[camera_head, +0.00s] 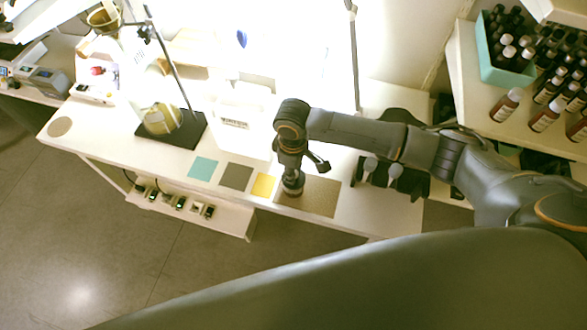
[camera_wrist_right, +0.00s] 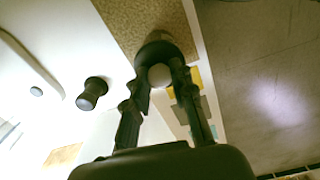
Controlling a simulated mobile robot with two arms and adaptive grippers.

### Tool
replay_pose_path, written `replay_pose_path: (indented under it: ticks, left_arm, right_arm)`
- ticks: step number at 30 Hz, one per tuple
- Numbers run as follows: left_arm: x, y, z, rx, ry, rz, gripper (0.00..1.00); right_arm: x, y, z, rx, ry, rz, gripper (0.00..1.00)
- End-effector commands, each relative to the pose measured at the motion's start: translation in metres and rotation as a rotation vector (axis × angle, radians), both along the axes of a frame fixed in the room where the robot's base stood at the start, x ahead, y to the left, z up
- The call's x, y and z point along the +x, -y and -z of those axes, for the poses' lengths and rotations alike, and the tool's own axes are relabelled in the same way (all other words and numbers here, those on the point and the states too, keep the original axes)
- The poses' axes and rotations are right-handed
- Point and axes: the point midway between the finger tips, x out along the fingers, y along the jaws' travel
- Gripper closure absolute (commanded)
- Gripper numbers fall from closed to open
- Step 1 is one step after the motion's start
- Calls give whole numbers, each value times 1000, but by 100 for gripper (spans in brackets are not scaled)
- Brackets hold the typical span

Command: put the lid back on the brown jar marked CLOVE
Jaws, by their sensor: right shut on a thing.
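My right gripper (camera_head: 292,172) points down over the left edge of the tan mat (camera_head: 322,197). In the right wrist view its fingers (camera_wrist_right: 161,80) are closed on a small pale round piece, which I take for the lid (camera_wrist_right: 160,75). A dark round body, apparently the brown jar (camera_wrist_right: 154,48), shows right beyond it at the mat's edge; in the head view it shows under the fingertips (camera_head: 292,190). I cannot tell whether lid and jar touch. No CLOVE marking is readable. My left gripper is not in view.
A dark knobbed object (camera_wrist_right: 92,93) stands on the white table nearby. Yellow (camera_head: 263,186), grey (camera_head: 236,177) and teal (camera_head: 203,168) squares lie left of the mat. A white box (camera_head: 240,118) stands behind. A teal crate (camera_head: 490,68) of bottles is at upper right.

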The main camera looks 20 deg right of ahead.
Motion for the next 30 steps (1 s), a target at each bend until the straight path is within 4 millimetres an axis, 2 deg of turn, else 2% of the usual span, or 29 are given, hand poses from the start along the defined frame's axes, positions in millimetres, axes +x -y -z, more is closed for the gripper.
replay_pose_path:
  ticks: [7,8,11,18,21,22,30]
  left_arm:
    - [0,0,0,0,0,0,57]
    - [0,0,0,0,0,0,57]
    - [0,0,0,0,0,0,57]
    - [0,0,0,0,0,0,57]
    - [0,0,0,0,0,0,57]
    - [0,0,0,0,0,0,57]
    - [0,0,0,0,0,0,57]
  right_arm:
    - [0,0,0,0,0,0,100]
    - [0,0,0,0,0,0,72]
    - [0,0,0,0,0,0,52]
    - [0,0,0,-1,-1,0,50]
    - [0,0,0,-1,-1,0,29]
    - [0,0,0,-1,-1,0,27]
    - [0,0,0,-1,-1,0,27]
